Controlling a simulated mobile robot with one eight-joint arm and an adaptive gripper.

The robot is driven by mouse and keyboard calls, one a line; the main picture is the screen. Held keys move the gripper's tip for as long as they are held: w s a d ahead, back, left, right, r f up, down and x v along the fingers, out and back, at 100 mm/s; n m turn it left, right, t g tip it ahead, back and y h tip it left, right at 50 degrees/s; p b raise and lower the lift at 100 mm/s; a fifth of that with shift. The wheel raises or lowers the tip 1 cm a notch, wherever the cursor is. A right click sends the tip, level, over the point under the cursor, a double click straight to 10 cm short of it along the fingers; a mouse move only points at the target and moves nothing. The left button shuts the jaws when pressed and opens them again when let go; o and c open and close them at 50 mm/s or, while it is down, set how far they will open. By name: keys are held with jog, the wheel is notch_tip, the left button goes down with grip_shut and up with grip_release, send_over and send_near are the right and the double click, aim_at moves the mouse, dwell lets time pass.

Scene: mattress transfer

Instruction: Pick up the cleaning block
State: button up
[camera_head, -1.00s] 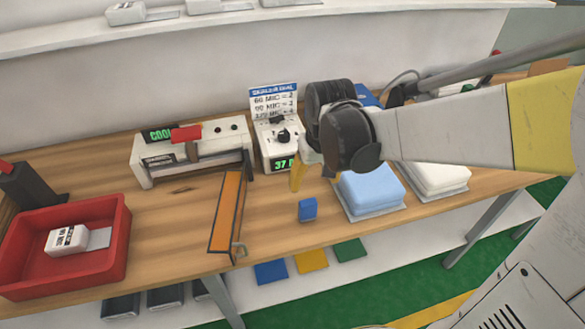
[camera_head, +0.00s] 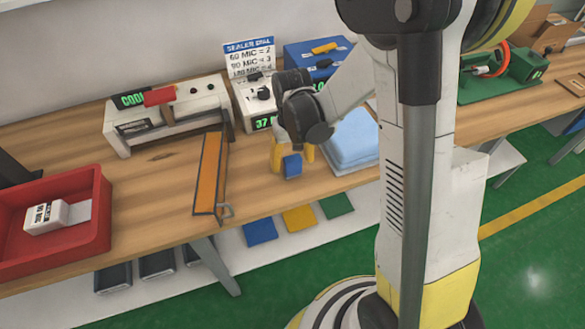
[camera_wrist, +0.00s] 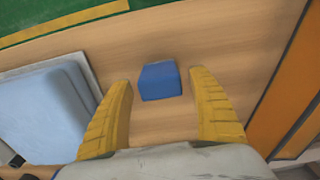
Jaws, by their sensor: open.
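The cleaning block is a small blue block (camera_head: 292,166) on the wooden bench, near its front edge. My gripper (camera_head: 292,160) is above the bench with its yellow fingers on either side of the block in the head view. In the wrist view the block (camera_wrist: 160,81) lies between and just beyond the fingertips of my open gripper (camera_wrist: 160,84), with bench showing on both sides of it. The fingers do not visibly touch it. How high the fingertips are above the bench is hard to tell.
An orange bar (camera_head: 209,175) lies left of the block. A pale blue folded stack (camera_head: 352,138) is close on the right. A white sealer (camera_head: 165,115), a dial box (camera_head: 260,100) and a blue case (camera_head: 315,58) stand behind. A red tray (camera_head: 100,215) sits far left.

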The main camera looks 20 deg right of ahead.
aim_at(292, 169)
notch_tip(292, 169, down, 4)
jog(key=shift+r+b, duration=0.15)
jog(key=shift+b, duration=0.5)
jog(key=shift+r, duration=0.1)
jog(key=c, duration=1.3)
jog(key=shift+s, duration=0.1)
jog(key=shift+r+p, duration=0.35)
jog(key=shift+r, duration=0.1)
jog(key=r+p, duration=0.1)
jog(key=r, duration=0.1)
jog(key=r+p, duration=0.1)
jog(key=r, duration=0.1)
jog(key=shift+s+d, duration=0.1)
jog(key=shift+d, duration=0.1)
jog(key=s+d+r+p, duration=0.3)
jog(key=s+d+r, duration=0.2)
jog(key=d, duration=0.4)
jog(key=shift+s+d+r, duration=0.25)
jog(key=shift+s+r, duration=0.1)
jog(key=shift+r, duration=0.2)
